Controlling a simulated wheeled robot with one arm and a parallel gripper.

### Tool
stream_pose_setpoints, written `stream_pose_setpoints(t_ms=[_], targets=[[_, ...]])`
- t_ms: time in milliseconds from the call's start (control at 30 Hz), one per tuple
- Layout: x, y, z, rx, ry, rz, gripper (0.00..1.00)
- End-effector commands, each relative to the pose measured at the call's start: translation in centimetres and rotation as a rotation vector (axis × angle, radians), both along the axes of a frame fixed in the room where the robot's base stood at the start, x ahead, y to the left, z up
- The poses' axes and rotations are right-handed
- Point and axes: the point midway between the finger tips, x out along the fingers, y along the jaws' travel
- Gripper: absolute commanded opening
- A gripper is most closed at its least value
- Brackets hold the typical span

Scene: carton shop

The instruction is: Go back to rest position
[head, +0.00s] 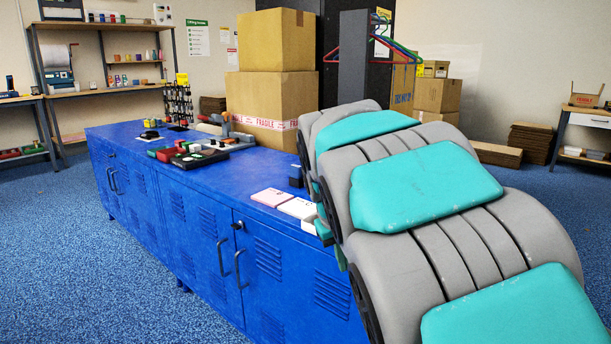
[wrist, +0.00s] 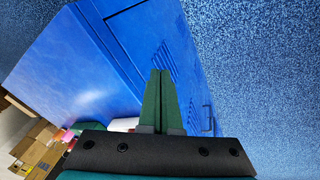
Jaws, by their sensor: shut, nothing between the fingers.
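My gripper (wrist: 160,75) shows in the wrist view with its two green fingers pressed together and nothing between them. It is in front of the blue cabinet (wrist: 100,55), whose top and louvred door fill much of that view. I cannot tell how far the fingertips are from the cabinet. The long blue cabinet (head: 200,217) stands to the left of the arm.
On the cabinet lie a pink pad (head: 273,197), a white pad (head: 298,208), a dark tray (head: 186,158) of small items and stacked cartons (head: 272,100). A shelf (head: 100,90) stands back left. A workbench (head: 588,120) stands far right. Blue floor (head: 90,270) is clear at left.

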Motion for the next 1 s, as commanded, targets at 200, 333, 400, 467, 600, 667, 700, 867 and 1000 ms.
stream_pose_setpoints(t_ms=[200,333,400,467,600,667,700,867,1000], targets=[[-10.2,-5.3,-3.1,0.06,0.118,-0.153,0.0],[-16.5,-6.9,-5.3,0.101,0.189,-0.223,0.0],[-20.0,-7.5,-6.7,0.119,0.23,-0.255,0.0],[-23.0,-7.7,-8.0,0.135,0.267,-0.279,0.0],[-29.0,-7.8,-10.4,0.164,0.338,-0.32,0.0],[-31.1,-7.7,-11.2,0.173,0.361,-0.33,0.0],[-32.1,-7.6,-11.7,0.177,0.373,-0.334,0.0],[-34.5,-7.4,-12.8,0.185,0.405,-0.346,0.0],[-34.8,-7.3,-12.9,0.187,0.408,-0.348,0.0]])
